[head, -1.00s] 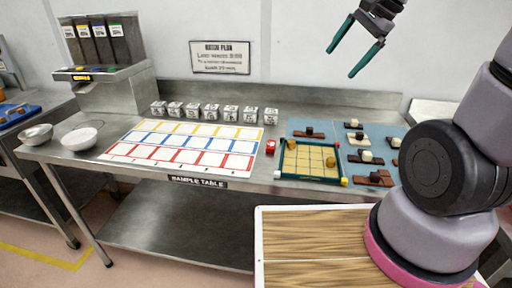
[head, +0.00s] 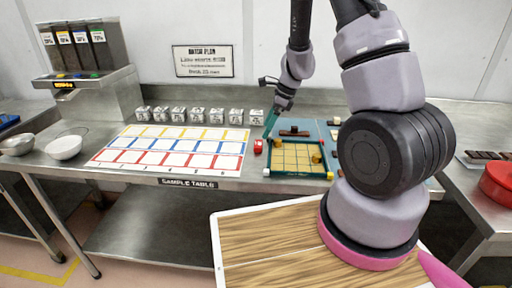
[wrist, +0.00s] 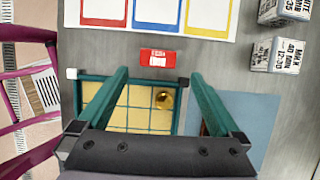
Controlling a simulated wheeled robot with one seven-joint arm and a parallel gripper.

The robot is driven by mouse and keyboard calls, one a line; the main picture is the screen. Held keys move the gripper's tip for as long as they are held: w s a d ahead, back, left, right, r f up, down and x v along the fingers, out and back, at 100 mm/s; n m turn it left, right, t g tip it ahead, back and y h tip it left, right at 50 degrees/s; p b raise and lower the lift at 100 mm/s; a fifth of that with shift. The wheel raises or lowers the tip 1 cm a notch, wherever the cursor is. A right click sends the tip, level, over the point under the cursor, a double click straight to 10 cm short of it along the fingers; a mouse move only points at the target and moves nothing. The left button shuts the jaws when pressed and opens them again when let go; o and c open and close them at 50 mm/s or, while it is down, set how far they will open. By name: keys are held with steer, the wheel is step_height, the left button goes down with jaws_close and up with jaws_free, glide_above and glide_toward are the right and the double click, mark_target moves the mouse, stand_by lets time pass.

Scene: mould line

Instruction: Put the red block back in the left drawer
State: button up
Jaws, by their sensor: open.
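The red block (head: 258,146) lies on the steel sample table, between the colour-framed card sheet and the green-edged grid board (head: 296,158). In the wrist view the red block (wrist: 157,57) shows white print and lies just beyond the board's edge. My gripper (head: 269,124) is above the table near the block, its green fingers pointing down. In the wrist view my gripper (wrist: 158,74) is open, with nothing between its fingers; the block appears ahead of the gap between the tips. I cannot make out a left drawer in either view.
The card sheet (head: 176,147) spreads left of the block, with several white printed cubes (head: 186,115) behind it. Bowls (head: 64,148) and a dispenser (head: 99,94) stand at the left. A red round container (head: 497,184) is at far right.

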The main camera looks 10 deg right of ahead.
mark_target(258, 143)
steer(key=shift+x, duration=3.45)
steer(key=shift+s+a, duration=0.1)
steer(key=shift+s, duration=0.05)
